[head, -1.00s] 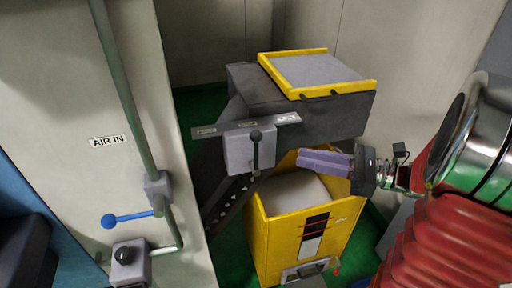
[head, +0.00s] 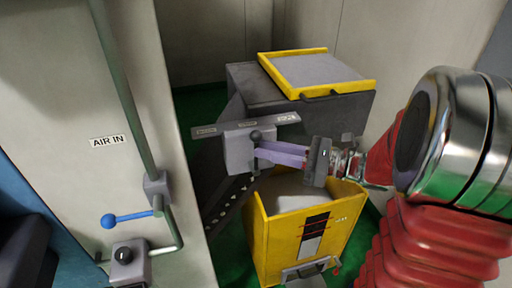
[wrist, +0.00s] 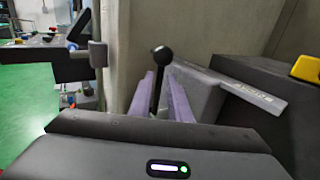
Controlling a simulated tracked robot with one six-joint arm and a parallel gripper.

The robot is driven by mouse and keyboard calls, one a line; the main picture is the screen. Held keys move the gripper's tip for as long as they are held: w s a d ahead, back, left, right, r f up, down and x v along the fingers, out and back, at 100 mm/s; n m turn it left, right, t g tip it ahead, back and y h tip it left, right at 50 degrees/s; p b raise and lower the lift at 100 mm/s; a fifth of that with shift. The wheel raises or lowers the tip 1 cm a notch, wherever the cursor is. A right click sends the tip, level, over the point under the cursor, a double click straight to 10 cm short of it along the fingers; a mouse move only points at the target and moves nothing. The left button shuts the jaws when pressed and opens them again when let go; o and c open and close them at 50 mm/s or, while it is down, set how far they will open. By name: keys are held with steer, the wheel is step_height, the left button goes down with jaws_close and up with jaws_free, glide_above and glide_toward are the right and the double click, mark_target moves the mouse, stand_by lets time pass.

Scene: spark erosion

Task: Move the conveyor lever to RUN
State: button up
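The conveyor lever (head: 255,136) is a black ball knob on a thin rod, standing on a grey box (head: 238,156) at the side of the dark conveyor. In the wrist view the lever (wrist: 160,57) stands upright between the two purple fingers of my gripper (wrist: 161,82). The fingers look apart, with the rod closer to the left one. In the head view my gripper (head: 259,151) reaches in from the right, its fingertips at the lever and hiding the lower rod. A label plate (head: 220,128) with several small labels runs behind the box.
A yellow bin (head: 285,235) stands below my gripper. The dark conveyor housing (head: 330,115) with a yellow-rimmed top is behind. On the left are a wall panel, a pipe (head: 125,80) and a blue-handled valve (head: 110,220).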

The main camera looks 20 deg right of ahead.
mark_target(256, 169)
steer(key=shift+x, duration=1.75)
steer(key=shift+c, duration=0.7)
jaws_close()
